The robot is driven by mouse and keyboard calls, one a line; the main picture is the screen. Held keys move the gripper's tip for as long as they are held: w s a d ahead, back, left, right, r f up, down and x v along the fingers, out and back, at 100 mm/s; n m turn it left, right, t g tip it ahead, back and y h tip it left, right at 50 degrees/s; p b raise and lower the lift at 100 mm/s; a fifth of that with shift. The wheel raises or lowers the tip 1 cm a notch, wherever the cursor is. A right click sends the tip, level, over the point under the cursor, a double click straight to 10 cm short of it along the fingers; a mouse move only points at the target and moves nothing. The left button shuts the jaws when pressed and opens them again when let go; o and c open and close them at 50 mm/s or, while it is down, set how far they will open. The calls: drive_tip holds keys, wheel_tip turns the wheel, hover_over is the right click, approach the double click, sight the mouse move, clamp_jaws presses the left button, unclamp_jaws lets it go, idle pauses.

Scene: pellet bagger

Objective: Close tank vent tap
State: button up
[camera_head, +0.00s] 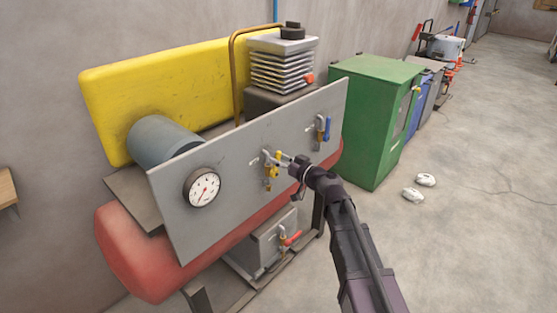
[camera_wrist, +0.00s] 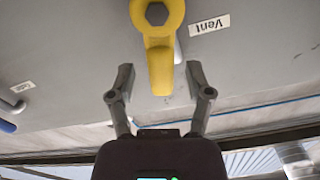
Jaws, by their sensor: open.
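The yellow-handled vent tap (camera_head: 269,183) is on the grey panel, between the gauge and a blue-handled tap. In the wrist view, its yellow handle (camera_wrist: 160,60) runs from a hex nut at the top toward my gripper. A "Vent" label (camera_wrist: 209,24) sits beside it, upside down in that view. My gripper (camera_wrist: 161,75) is open, with one finger on each side of the handle's free end. In the head view, my gripper (camera_head: 285,159) is at the panel, close to the yellow tap.
A blue-handled tap (camera_head: 325,130) is right of the yellow one. A red-handled tap (camera_head: 289,239) is below, on a grey box. A round gauge (camera_head: 203,188) is at left on the panel (camera_head: 235,150).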

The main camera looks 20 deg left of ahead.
clamp_jaws()
drive_tip(key=shift+w, duration=0.1)
drive_tip(key=shift+s+a, duration=0.2)
